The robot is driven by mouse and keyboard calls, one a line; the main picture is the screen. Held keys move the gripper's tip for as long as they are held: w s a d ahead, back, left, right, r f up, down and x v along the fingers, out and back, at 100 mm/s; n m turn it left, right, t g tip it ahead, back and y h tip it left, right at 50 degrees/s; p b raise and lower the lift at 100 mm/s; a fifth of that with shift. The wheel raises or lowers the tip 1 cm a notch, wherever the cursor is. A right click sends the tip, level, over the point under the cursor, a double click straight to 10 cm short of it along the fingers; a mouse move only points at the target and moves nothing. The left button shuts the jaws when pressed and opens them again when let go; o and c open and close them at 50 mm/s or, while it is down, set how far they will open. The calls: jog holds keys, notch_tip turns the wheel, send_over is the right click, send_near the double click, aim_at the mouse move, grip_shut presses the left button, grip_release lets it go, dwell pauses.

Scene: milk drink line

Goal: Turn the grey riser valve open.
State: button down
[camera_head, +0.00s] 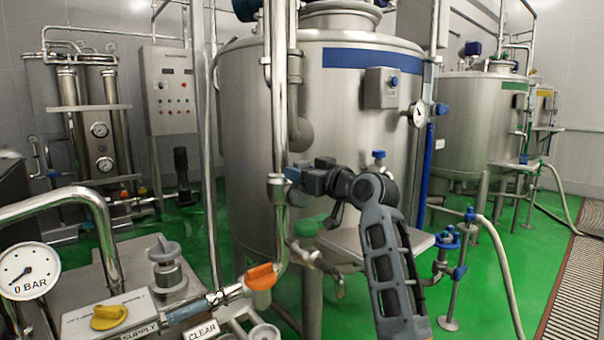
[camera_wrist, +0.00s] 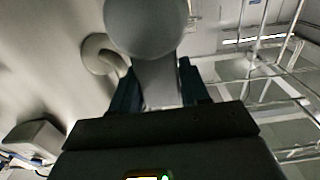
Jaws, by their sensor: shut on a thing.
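The riser valve body (camera_head: 278,182) sits on the upright steel pipe in front of the large tank, in the middle of the head view. My gripper (camera_head: 292,174) reaches it from the right, and its fingers are at the valve. In the wrist view, a grey handle (camera_wrist: 160,84) with a large round end lies between the two dark fingers of my gripper (camera_wrist: 157,90), which is shut on it. In the head view the handle is mostly hidden by the gripper, so its turn angle cannot be told.
An orange-handled valve (camera_head: 262,277) is low on the same pipe. A yellow knob (camera_head: 108,317), a grey knob (camera_head: 164,250) and a pressure gauge (camera_head: 28,272) reading near 0 stand at the lower left. The large steel tank (camera_head: 245,120) is close behind.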

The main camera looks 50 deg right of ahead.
jog(key=c, duration=0.6)
grip_release()
jog(key=shift+c, duration=0.2)
jog(key=shift+s, duration=0.1)
jog(key=v, duration=0.7)
jog(key=shift+s, duration=0.3)
jog(key=shift+a+f, duration=0.1)
jog(key=shift+a, duration=0.05)
